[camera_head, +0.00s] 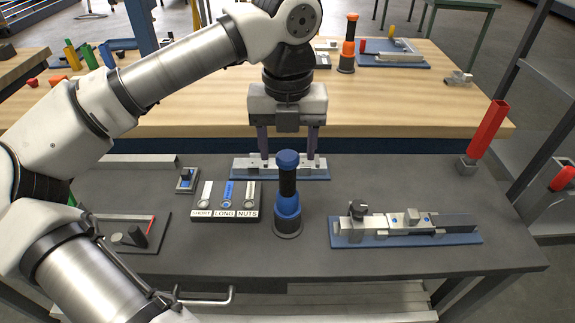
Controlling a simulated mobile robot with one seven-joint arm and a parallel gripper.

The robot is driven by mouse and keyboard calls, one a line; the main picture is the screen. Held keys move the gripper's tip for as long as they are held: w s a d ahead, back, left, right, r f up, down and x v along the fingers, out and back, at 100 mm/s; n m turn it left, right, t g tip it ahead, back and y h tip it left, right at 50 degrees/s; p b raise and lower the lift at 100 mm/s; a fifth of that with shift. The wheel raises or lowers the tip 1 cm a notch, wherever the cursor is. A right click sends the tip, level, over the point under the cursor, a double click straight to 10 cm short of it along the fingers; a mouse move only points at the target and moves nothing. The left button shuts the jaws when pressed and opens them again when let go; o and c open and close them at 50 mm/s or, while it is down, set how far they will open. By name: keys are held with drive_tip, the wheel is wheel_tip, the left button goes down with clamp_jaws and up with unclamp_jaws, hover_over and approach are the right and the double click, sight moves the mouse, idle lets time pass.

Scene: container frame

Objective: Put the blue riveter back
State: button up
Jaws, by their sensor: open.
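The blue riveter (288,203) stands upright near the middle of the grey table, with a blue top, a black middle and a blue lower body. Its foot sits on a round dark base (289,235). My gripper (288,152) points down with its two fingers wide apart. It appears behind the riveter, over a metal fixture on a blue plate (240,175). The riveter's top overlaps the gap between the fingers in this view. Nothing shows held between the fingers, and I cannot tell whether the fingertips touch the fixture.
A black tray labelled SHORT, LONG and NUTS (227,214) lies left of the riveter. A metal fixture on a blue plate (405,230) lies to its right. A red square tube (487,132) leans at the right edge. An orange riveter (347,45) stands on the wooden table behind.

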wheel_tip(320, 180, up, 6)
drive_tip(key=shift+r, duration=0.25)
drive_tip(key=shift+c, duration=0.5)
idle(1.6)
